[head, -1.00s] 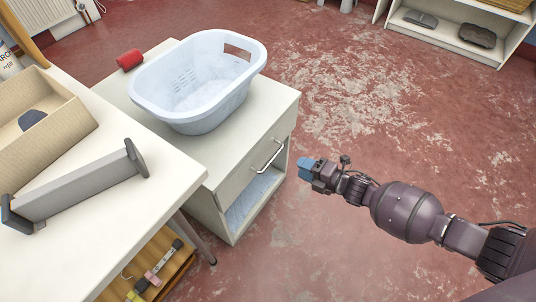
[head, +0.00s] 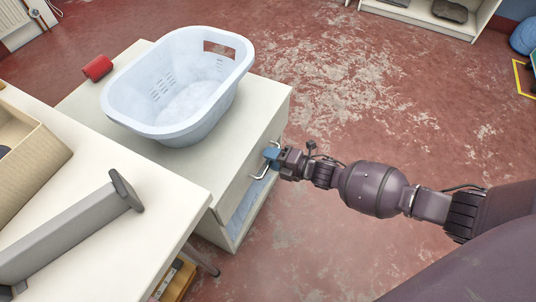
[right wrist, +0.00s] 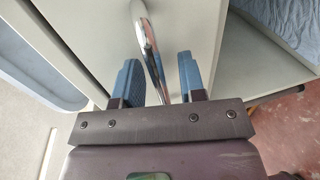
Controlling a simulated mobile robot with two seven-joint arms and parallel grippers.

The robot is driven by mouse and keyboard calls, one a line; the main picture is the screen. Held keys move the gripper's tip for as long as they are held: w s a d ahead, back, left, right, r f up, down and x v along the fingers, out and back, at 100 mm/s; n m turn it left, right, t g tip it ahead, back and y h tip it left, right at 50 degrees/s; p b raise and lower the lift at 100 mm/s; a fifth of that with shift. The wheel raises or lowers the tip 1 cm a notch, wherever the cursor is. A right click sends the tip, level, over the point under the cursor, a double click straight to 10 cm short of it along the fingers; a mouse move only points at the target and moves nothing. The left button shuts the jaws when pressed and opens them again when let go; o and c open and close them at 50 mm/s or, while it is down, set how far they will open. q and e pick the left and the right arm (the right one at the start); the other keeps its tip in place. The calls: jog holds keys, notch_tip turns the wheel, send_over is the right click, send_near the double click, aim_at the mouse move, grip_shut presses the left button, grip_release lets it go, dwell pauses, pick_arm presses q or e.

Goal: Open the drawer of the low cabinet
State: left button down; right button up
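The low cabinet (head: 82,103) is pale, with a drawer whose front (head: 236,188) looks flush with the body. A curved metal handle (head: 260,172) is on the drawer front; it also shows close up in the right wrist view (right wrist: 148,45). My right gripper (head: 271,156) is at the handle. In the right wrist view its blue fingers (right wrist: 159,75) are apart, one on each side of the handle bar, with gaps visible. My left gripper is not in view.
A pale blue laundry basket (head: 185,115) and a red cylinder (head: 97,68) stand on the cabinet top. Below the drawer is an open compartment with bluish cloth (head: 243,212). A white table (head: 150,205) is at the left. The red floor at right is clear.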

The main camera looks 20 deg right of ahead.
jog(key=shift+c, duration=0.4)
grip_shut()
jog(key=shift+s+d, duration=0.1)
